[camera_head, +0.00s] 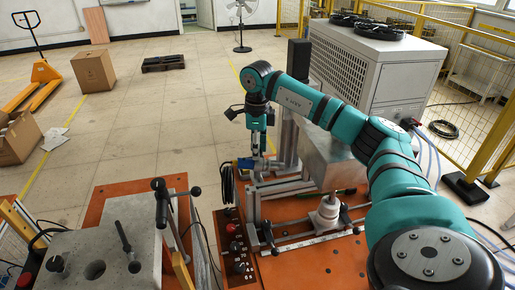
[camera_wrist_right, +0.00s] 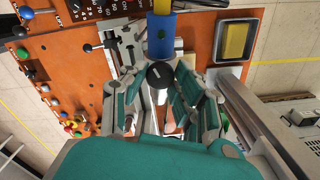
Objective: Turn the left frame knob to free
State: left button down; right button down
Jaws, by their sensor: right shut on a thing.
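My right gripper (camera_head: 258,152) reaches down from its teal arm to the upper part of the metal frame (camera_head: 252,205) on the orange bench. In the right wrist view, a round black knob (camera_wrist_right: 160,75) sits between the fingers of my right gripper (camera_wrist_right: 158,88), which are shut on it. A blue cylindrical part (camera_wrist_right: 160,38) is just beyond the knob. In the head view, a blue part (camera_head: 245,163) shows beside the fingertips, and the knob is too small or hidden to make out. My left gripper is not in view.
A control box (camera_head: 235,250) with knobs stands left of the frame. A grey block with holes (camera_head: 100,255) and a black-handled rod (camera_head: 161,200) are further left. A large grey chiller unit (camera_head: 370,75) is behind.

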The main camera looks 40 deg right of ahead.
jog(key=shift+r, duration=0.1)
jog(key=c, duration=1)
grip_release()
notch_tip(320, 180, up, 12)
